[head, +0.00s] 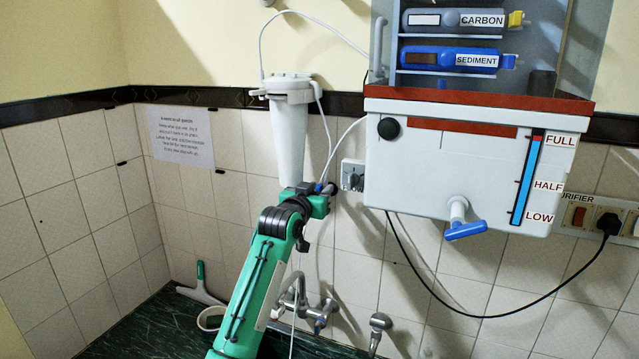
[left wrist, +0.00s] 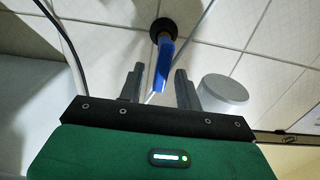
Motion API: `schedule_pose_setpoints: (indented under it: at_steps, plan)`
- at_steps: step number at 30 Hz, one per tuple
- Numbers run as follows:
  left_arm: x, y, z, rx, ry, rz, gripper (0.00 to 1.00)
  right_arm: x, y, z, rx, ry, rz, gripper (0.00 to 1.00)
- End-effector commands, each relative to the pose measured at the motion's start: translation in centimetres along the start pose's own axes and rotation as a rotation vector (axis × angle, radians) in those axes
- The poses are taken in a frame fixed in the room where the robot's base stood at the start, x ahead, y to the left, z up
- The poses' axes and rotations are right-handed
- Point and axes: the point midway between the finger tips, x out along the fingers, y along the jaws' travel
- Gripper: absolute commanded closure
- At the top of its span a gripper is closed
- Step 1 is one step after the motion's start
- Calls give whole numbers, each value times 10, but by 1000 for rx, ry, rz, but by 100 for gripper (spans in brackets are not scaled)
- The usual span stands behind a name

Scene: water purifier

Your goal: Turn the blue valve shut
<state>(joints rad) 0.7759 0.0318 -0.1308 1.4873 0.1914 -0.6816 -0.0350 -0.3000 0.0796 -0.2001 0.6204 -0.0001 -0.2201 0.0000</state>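In the left wrist view, the blue valve (left wrist: 164,64) shows as a long blue lever on a dark round base fixed to the tiled wall. Its free end reaches into the gap between the two fingers of my left gripper (left wrist: 159,82). The fingers are apart, with a gap visible on both sides of the lever, so the gripper is open and not clamped on it. In the head view, my left gripper (head: 327,190) is at the wall beside the white filter housing and mostly hides the valve. My right gripper is in neither view.
The purifier tank (head: 440,180) with a blue-handled tap (head: 466,231) is at the right. A black cable (head: 480,315) loops below it.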

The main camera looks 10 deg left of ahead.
Motion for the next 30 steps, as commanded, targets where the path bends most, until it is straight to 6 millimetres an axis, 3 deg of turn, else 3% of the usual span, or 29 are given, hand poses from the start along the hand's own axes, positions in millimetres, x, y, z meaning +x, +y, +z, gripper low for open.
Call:
schedule_pose_setpoints:
  at_steps: [13,18,30]
  plan:
    - [8,0,0,0,0,0,65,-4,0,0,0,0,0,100]
    - [8,0,0,-1,0,0,99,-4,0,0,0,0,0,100]
    - [8,2,1,43,0,0,100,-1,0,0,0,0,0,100]
